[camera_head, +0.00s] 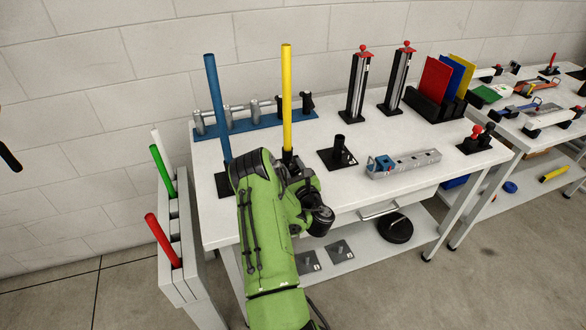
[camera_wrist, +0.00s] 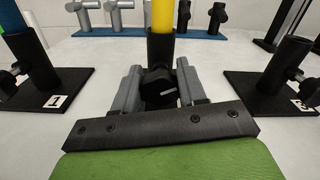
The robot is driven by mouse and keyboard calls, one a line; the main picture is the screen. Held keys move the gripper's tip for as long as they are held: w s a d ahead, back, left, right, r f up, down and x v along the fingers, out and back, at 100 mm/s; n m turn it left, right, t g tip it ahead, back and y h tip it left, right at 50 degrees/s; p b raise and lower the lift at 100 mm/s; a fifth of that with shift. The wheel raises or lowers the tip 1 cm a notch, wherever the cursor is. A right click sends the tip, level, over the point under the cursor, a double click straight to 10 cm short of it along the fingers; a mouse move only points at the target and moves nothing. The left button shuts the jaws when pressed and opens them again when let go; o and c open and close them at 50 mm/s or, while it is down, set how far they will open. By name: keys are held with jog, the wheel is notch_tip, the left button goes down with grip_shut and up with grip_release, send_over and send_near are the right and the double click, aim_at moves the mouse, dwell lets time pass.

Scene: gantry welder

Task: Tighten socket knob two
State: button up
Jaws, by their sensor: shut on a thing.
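Socket knob two (camera_wrist: 157,87) is a black knob with a light line on its face, on the front of the black socket (camera_wrist: 160,46) that holds the upright yellow rod (camera_head: 286,95). My gripper (camera_wrist: 160,90) has its two grey fingers on either side of the knob and is shut on it. In the head view my green arm (camera_head: 262,220) reaches over the table's front edge. It hides the knob and most of that socket there.
Socket one (camera_wrist: 45,75) with the blue rod (camera_head: 216,105) stands close on the left. Empty socket three (camera_head: 338,152) stands on the right. A blue rack with grey fittings (camera_head: 246,115) lies behind. A grey block (camera_head: 404,163) lies farther right on the white table (camera_head: 350,201).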

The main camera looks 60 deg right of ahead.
jog(key=m+b, duration=0.1)
jog(key=m, duration=0.3)
jog(key=shift+r, duration=0.1)
jog(key=m, duration=0.4)
jog(key=shift+s+d+m, duration=0.1)
jog(key=shift+d+m, duration=0.05)
jog(key=shift+m, duration=0.25)
jog(key=shift+r, duration=0.1)
dwell(0.4)
jog(key=o, duration=1)
jog(key=shift+o, duration=0.2)
jog(key=shift+f, duration=0.25)
